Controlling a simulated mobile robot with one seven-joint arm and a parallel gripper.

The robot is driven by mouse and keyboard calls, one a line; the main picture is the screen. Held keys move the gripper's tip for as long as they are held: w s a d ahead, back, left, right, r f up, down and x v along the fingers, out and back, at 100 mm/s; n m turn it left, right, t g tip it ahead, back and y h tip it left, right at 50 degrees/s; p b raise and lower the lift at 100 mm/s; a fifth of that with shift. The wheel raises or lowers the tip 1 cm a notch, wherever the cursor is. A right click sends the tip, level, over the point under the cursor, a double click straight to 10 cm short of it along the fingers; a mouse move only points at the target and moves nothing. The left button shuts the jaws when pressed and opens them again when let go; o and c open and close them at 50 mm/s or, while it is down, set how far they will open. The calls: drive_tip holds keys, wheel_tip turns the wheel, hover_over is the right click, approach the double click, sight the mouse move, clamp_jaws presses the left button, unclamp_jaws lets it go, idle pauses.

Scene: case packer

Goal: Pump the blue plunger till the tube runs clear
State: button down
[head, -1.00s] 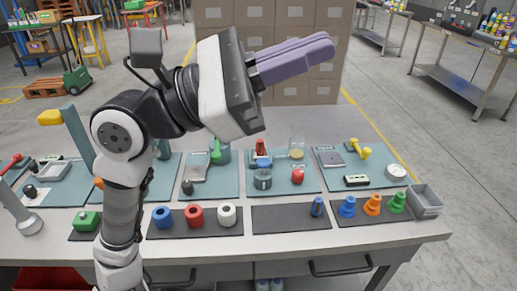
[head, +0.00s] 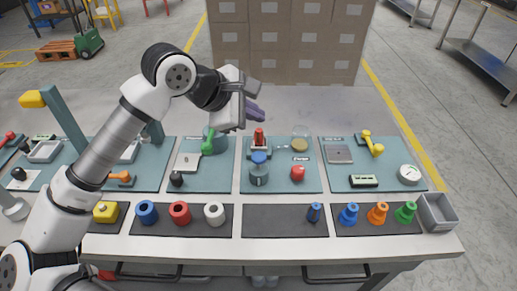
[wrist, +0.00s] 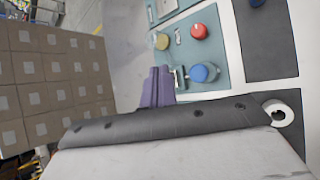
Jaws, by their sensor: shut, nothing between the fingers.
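The blue plunger (head: 259,158) tops a grey round pot (head: 259,177) on a teal board, in the middle of the bench. It also shows from above in the wrist view (wrist: 204,73). A clear beaker with yellowish contents (head: 299,141) stands behind it to the right. I cannot make out the tube or its contents. My gripper (head: 256,110) has purple fingers, which also show in the wrist view (wrist: 160,85). It is shut and empty, above and behind the plunger and apart from it.
A red upright part (head: 259,139) stands just behind the plunger. A red knob (head: 297,173) sits to its right and a green-handled lever (head: 208,141) to its left. Rings and coloured cones line the front. The dark front mat (head: 275,221) is mostly bare.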

drive_tip(key=shift+f, duration=0.1)
idle(0.3)
drive_tip(key=b, duration=0.3)
hover_over(255, 158)
wheel_tip(255, 158, down, 8)
drive_tip(key=shift+a+r, duration=0.1)
drive_tip(key=shift+r, duration=0.05)
drive_tip(key=shift+f+b, duration=0.5)
drive_tip(key=shift+b, duration=0.25)
